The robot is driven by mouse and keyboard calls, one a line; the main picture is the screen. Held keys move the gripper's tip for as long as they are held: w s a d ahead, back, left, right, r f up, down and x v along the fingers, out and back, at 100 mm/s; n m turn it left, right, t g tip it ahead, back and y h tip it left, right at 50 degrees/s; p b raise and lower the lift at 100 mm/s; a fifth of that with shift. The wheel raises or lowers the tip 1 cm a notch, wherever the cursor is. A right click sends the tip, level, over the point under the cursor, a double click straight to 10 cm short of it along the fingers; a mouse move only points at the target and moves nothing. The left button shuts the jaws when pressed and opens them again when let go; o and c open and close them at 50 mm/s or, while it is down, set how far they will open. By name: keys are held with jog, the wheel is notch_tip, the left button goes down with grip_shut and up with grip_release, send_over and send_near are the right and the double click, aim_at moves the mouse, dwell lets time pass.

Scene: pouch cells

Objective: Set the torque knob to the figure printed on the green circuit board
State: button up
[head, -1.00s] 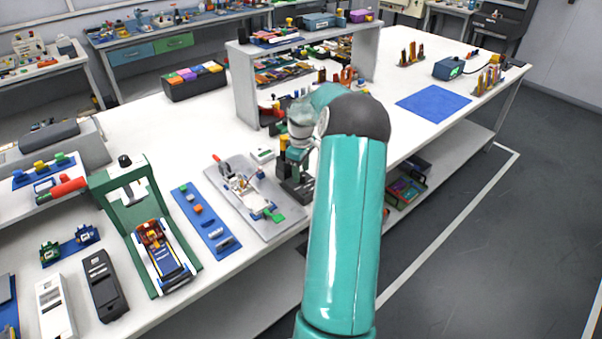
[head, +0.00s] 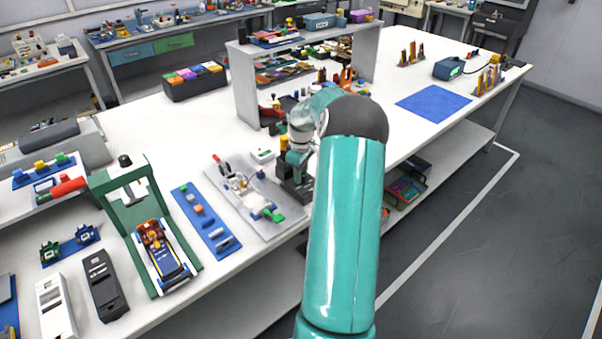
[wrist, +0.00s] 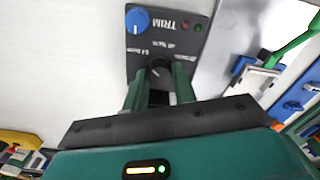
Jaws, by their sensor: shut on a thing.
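A dark control box (wrist: 150,40) fills the top middle of the wrist view, with upside-down TRIM lettering; it also shows in the head view (head: 296,190). It carries a blue knob (wrist: 138,20) with a white mark and a dark round knob (wrist: 159,64). My gripper (wrist: 159,74) is shut on the dark knob, one green finger on each side. The small print beside this knob is too blurred to read surely. In the head view my gripper (head: 298,160) is over the box, partly hidden by my arm. I cannot make out the green circuit board or its figure.
A light grey plate with fittings (head: 287,222) lies left of the box, near the table's front edge. A small white device (head: 262,156) is behind it. A raised shelf (head: 243,85) stands farther back. A blue mat (head: 433,104) lies clear at the right.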

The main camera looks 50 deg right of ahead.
jog(key=m, duration=0.4)
jog(key=shift+m, duration=0.4)
jog(key=m, duration=0.4)
jog(key=shift+m, duration=0.3)
jog(key=o, duration=1)
notch_tip(320, 180, up, 14)
dwell(0.6)
